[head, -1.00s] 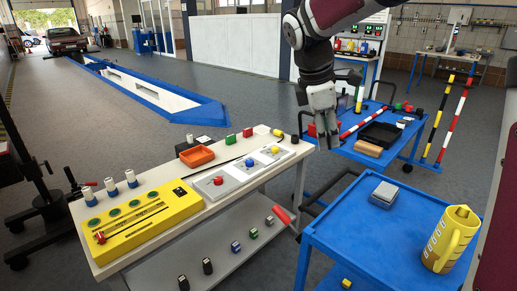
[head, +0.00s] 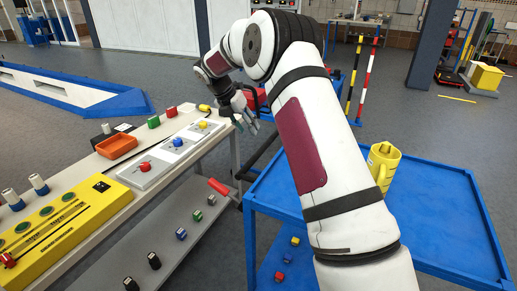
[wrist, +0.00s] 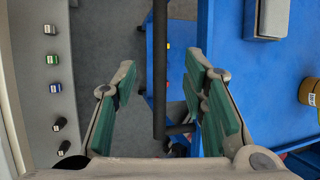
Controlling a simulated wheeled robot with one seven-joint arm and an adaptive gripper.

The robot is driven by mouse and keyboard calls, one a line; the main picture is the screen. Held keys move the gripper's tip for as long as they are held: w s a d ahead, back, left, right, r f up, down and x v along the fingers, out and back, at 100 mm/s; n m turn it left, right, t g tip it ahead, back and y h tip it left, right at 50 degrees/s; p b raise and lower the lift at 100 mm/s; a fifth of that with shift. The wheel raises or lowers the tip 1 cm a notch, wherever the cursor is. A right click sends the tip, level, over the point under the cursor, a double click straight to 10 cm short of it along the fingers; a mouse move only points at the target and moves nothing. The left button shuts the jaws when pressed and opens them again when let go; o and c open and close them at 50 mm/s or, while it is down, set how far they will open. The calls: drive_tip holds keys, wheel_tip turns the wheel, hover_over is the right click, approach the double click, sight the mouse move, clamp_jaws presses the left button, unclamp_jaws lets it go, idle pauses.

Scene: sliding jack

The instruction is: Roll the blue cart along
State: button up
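The blue cart (head: 440,215) stands at the right in the head view, and its top also fills the right of the wrist view (wrist: 270,70). Its black handle bar (wrist: 159,60) runs down the middle of the wrist view. My gripper (head: 243,120) is at the cart's left side, partly hidden by my arm in the head view. In the wrist view it is open, with green-padded fingers either side of the bar and gaps between pads and bar. A yellow jug-like container (head: 382,165) stands on the cart top.
A work table with a yellow panel (head: 55,225), an orange tray (head: 116,146) and button boxes stands left, close to the gripper. Its lower shelf holds small coloured items. Striped poles (head: 366,75) stand behind. Open floor lies at the far right.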

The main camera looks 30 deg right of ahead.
sight(260, 149)
drive_tip(key=b+x, duration=0.1)
drive_tip(key=x, duration=1)
drive_tip(key=shift+f, duration=0.2)
clamp_jaws()
